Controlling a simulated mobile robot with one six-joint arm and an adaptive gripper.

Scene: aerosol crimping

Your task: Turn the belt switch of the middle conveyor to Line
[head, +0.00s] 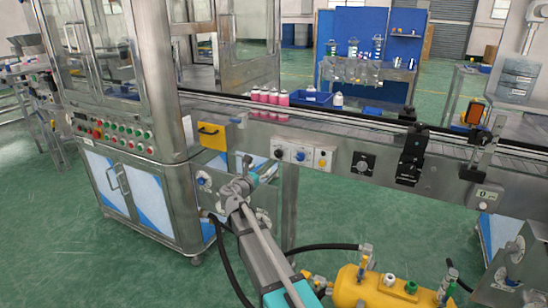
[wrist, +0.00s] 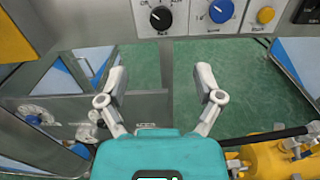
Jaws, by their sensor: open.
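A switch panel (head: 311,149) is on the front of the middle conveyor (head: 225,103). It carries a black knob (head: 279,153), a blue knob (head: 300,156) and a yellow button (head: 322,163). In the wrist view the black knob (wrist: 161,18) is at the top middle, with the blue knob (wrist: 221,11) and yellow button (wrist: 265,15) to its right. The black knob has small labels around it; I cannot read its setting surely. My gripper (wrist: 160,78) is open and empty, below the black knob in the picture and apart from it. Its fingers are spread, nothing between them.
Pink bottles (head: 270,97) and a blue tray (head: 312,97) are by the belt. A yellow box (head: 212,135) sits left of the panel and another black knob (head: 363,163) to its right. A yellow tank (head: 385,288) with black hoses stands low on the right.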

